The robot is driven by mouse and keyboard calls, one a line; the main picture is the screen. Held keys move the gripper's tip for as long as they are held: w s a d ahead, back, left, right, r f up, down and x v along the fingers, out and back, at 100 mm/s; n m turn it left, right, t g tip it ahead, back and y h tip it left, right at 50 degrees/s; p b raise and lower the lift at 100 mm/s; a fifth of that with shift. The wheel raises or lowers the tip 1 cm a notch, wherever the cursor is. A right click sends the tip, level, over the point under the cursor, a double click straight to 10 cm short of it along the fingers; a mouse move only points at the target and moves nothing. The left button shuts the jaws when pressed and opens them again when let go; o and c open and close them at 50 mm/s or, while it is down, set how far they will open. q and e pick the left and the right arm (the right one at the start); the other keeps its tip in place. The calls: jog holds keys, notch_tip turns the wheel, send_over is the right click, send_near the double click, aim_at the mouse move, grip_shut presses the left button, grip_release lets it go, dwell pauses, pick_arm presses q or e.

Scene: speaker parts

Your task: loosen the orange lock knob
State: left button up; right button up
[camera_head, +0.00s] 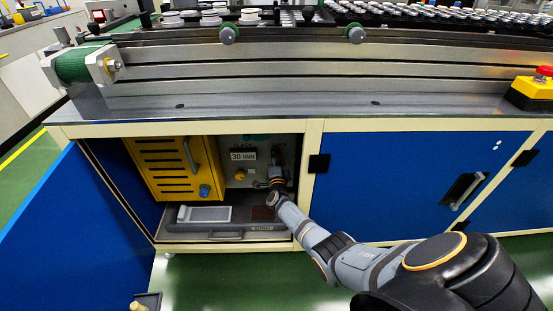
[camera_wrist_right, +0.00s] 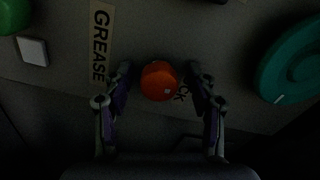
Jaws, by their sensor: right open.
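The orange lock knob (camera_wrist_right: 159,80) shows in the right wrist view as a round knob on a dim grey panel, with a partly covered printed label behind it. My right gripper (camera_wrist_right: 158,88) is open, with one finger on each side of the knob and a small gap showing on both sides. In the head view my right gripper (camera_head: 276,178) reaches into the open cabinet, close to the back panel. The knob cannot be made out there behind the gripper. My left gripper is not in view.
A GREASE label (camera_wrist_right: 101,45), a green round part (camera_wrist_right: 14,16) and a teal disc (camera_wrist_right: 291,62) are near the knob. A yellow slotted box (camera_head: 165,160) stands left in the cabinet, above a grey tray (camera_head: 225,233). The blue door (camera_head: 70,235) hangs open at left.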

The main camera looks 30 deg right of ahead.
jog(key=v, duration=1.2)
jog(key=shift+f, duration=0.1)
